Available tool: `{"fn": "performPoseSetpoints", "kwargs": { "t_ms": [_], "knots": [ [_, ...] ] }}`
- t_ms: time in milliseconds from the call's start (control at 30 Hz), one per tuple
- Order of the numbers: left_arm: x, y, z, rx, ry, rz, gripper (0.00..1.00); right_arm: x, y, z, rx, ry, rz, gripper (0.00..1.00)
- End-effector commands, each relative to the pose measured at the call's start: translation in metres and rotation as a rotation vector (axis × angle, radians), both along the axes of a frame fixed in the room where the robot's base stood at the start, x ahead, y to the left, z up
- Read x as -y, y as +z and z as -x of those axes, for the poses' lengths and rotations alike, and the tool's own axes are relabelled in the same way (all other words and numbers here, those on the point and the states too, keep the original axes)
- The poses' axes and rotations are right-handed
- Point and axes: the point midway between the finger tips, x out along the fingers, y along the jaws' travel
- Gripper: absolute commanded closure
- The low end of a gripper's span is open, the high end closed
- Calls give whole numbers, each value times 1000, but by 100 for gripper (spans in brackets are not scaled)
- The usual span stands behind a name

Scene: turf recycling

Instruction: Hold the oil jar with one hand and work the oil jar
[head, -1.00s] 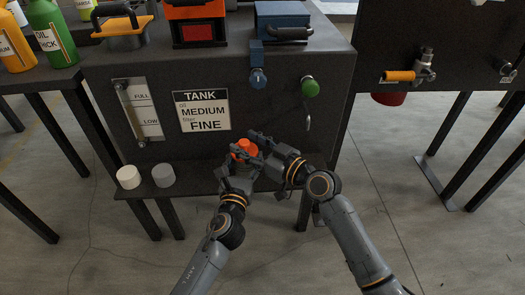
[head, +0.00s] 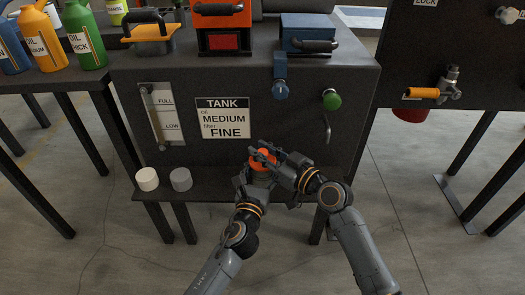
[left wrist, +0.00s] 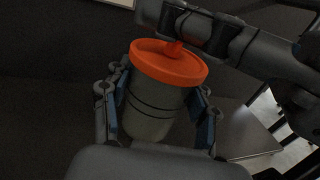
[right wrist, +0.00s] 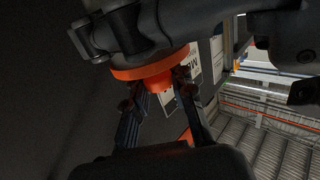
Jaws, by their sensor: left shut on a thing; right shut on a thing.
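The oil jar is a grey cylinder (left wrist: 152,112) with an orange lid (left wrist: 165,66) that has a small orange knob. In the head view its lid (head: 262,158) shows in front of the tank, above the low ledge. My left gripper (head: 256,182) is shut around the jar's body, one finger on each side. My right gripper (head: 270,156) is shut on the lid's knob from the right. In the right wrist view the knob (right wrist: 160,82) sits between the fingertips. My grippers hide much of the jar in the head view.
The dark tank (head: 300,95) with its label (head: 225,118) stands close behind my grippers. A white cap (head: 147,179) and a grey cap (head: 181,179) sit on the ledge (head: 215,188) to the left. A green knob (head: 331,101) and blue valve (head: 280,88) stick out from the tank.

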Motion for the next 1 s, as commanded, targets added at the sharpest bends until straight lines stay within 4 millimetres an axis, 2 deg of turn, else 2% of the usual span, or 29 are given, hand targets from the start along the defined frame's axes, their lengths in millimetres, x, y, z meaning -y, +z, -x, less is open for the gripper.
{"fn": "performPoseSetpoints", "kwargs": {
  "t_ms": [633, 1000],
  "knots": [
    [0, 0, 0, -1, 1, 0, 98, 0, 1, 0, 0, 1, 0, 100],
    [0, 0, 0, -1, 1, 0, 98, 0, 13, 0, 1, 1, 0, 100]
  ]
}}
